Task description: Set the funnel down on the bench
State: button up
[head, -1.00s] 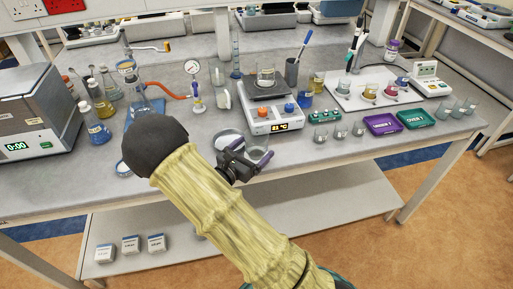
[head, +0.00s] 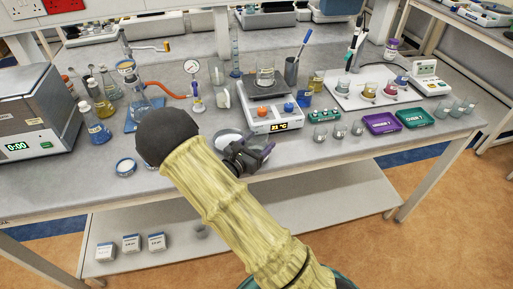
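My gripper (head: 256,157) is low over the front of the bench (head: 310,160), in front of the hotplate. Its dark fingers with purple parts point right; the view is too small to show whether they are open or shut. I cannot make out a funnel for certain. A pale round piece (head: 228,137) shows just behind the gripper, partly covered by my arm; I cannot tell whether it is a dish or the funnel, or whether it touches the gripper.
The hotplate (head: 272,117) with a beaker (head: 265,77) stands behind my gripper. A round dish (head: 125,167) lies left. Bare bench lies along the front edge.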

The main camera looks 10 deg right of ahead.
jog(key=shift+c, duration=1)
jog(key=shift+r, duration=0.1)
notch_tip(320, 180, up, 10)
